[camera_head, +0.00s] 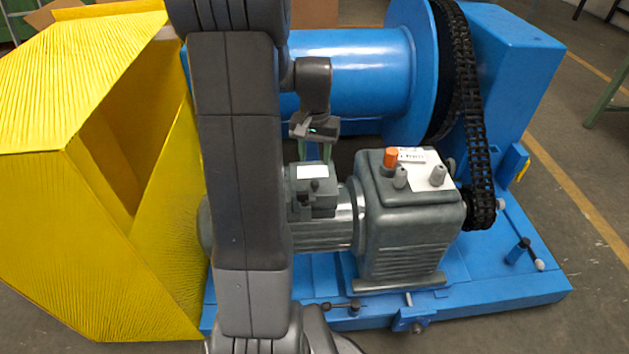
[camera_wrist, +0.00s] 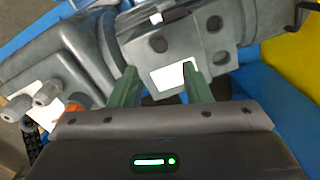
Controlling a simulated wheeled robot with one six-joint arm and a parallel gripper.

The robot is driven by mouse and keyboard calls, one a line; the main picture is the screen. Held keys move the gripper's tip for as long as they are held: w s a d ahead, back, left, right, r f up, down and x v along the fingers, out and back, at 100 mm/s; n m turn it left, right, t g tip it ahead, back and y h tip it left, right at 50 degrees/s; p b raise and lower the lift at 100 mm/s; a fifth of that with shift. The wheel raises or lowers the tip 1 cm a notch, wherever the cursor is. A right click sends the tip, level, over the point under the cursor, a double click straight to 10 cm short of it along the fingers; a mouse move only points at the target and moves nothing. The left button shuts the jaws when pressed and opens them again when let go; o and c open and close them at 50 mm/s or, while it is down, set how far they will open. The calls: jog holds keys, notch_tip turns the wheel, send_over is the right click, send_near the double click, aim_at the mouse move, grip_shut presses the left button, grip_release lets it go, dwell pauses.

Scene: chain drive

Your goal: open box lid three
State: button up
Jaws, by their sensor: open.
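A small grey box (camera_head: 312,190) with a white label sits on top of the grey motor. I see no number on it, so I cannot tell if its lid is the one called three. The box's lid looks closed. In the wrist view the box (camera_wrist: 185,45) shows round dark holes, with its white label between my fingers. My gripper (camera_head: 315,153) is open, just behind and above the box, with its two green fingers pointing down. In the wrist view my gripper (camera_wrist: 164,80) has its fingertips spread close to the label; whether they touch the box is unclear.
The grey gearbox (camera_head: 405,225), with an orange cap and knobs on top, stands to the right of the box. A blue drum (camera_head: 350,65) lies behind, with a black chain (camera_head: 470,100) on its right. A large yellow guard (camera_head: 60,200) fills the left.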

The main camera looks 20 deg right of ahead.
aim_at(315, 182)
notch_tip(315, 182, down, 9)
jog(key=shift+r+b, duration=0.1)
jog(key=shift+b, duration=0.9)
grip_shut()
